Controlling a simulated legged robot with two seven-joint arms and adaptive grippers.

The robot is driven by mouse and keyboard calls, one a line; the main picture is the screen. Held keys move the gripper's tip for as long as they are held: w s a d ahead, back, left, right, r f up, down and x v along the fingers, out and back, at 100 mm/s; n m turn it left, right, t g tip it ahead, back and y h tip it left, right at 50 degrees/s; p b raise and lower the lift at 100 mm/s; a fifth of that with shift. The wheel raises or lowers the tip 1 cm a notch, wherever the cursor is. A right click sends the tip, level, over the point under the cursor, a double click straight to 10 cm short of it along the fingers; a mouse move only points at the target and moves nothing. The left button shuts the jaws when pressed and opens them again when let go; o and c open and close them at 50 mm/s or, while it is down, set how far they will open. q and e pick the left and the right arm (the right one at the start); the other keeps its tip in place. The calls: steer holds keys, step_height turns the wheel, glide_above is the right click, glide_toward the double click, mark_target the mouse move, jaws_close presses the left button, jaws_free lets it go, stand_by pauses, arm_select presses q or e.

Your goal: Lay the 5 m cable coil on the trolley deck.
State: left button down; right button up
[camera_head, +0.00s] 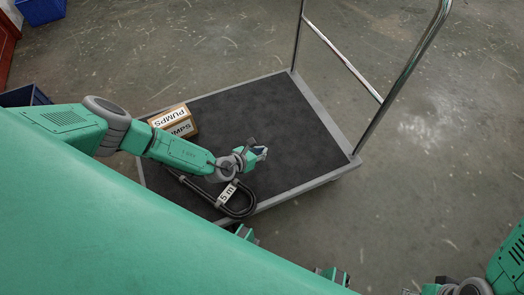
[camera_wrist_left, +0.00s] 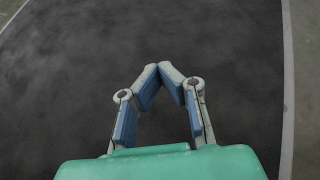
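The black cable coil (camera_head: 245,207) with a white "5 m" tag (camera_head: 228,194) appears to lie on the dark trolley deck (camera_head: 270,105), at its near edge. Its left part passes under my left arm and is partly hidden. My left gripper (camera_head: 262,153) is above the deck, just beyond the coil and apart from it. In the left wrist view, its blue-padded fingertips (camera_wrist_left: 159,68) meet with nothing between them, and only bare deck shows beyond. My right gripper (camera_head: 450,289) is at the bottom right edge, cut off, so its fingers cannot be judged.
A carton marked "PUMPS" (camera_head: 174,122) stands on the deck's left side, beside my left arm. The trolley's metal handle (camera_head: 400,80) rises along the right side. Blue bins (camera_head: 40,10) (camera_head: 25,96) stand at the left. The deck's middle and far part are clear.

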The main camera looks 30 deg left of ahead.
arm_select(q)
steer(key=shift+f, duration=0.15)
steer(key=c, duration=1.8)
jaws_free()
steer(key=shift+s, duration=0.1)
steer(key=v, duration=1.1)
steer(key=shift+s+a, duration=0.2)
steer(key=shift+s, duration=0.15)
steer(key=shift+r, duration=0.25)
